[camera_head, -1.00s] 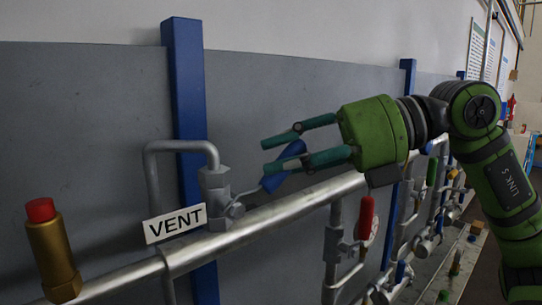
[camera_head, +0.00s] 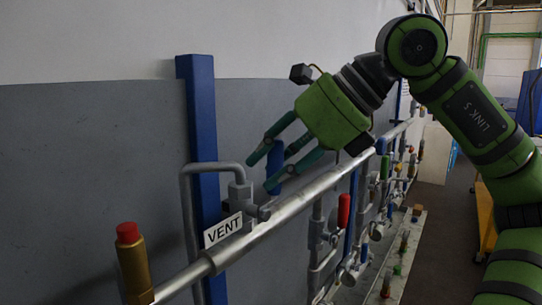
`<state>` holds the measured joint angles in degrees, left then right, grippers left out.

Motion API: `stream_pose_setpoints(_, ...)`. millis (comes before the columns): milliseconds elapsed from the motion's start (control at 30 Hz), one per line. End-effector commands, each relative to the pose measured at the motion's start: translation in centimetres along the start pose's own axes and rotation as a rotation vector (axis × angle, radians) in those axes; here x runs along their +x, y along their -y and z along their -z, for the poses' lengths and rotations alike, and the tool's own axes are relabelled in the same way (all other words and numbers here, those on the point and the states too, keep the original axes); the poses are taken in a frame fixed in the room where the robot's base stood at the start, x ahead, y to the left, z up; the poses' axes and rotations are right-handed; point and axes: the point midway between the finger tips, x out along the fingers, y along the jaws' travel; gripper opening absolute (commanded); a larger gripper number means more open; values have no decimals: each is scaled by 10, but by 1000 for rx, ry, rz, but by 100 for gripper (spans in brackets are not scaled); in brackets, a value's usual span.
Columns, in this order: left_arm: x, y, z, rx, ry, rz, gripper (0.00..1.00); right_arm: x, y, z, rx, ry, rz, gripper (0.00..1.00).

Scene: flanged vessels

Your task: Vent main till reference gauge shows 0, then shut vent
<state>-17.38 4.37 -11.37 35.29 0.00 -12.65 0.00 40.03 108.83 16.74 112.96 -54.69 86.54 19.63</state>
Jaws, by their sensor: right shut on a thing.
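The vent valve (camera_head: 238,195) sits on the main pipe (camera_head: 298,201), beside a white plate lettered VENT (camera_head: 223,230). Its blue lever handle (camera_head: 275,165) stands nearly upright, right of the valve body. My right gripper (camera_head: 263,173), green with teal fingers, reaches in from the upper right and is shut on this blue handle. The fingers partly cover the handle. No gauge reading can be made out in this view. My left gripper is not in view.
A brass fitting with a red cap (camera_head: 129,233) stands on the pipe at the lower left. A red-handled valve (camera_head: 343,211) and several other valves line the pipework to the right. A blue post (camera_head: 204,120) rises behind the vent. The floor at right is open.

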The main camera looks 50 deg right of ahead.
Motion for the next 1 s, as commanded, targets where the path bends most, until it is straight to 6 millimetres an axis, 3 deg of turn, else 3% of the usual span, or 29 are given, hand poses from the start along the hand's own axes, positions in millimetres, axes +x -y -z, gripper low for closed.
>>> stream_pose_setpoints(767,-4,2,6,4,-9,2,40,1,2,2,-84,-28,82,0)
stream_pose_setpoints(800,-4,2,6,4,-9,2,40,1,2,2,-84,-28,82,36)
stream_pose_setpoints(867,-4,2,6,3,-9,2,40,1,2,2,-82,-28,81,58)
stream_pose_setpoints(1000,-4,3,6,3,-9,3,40,1,2,1,-80,-25,79,58)
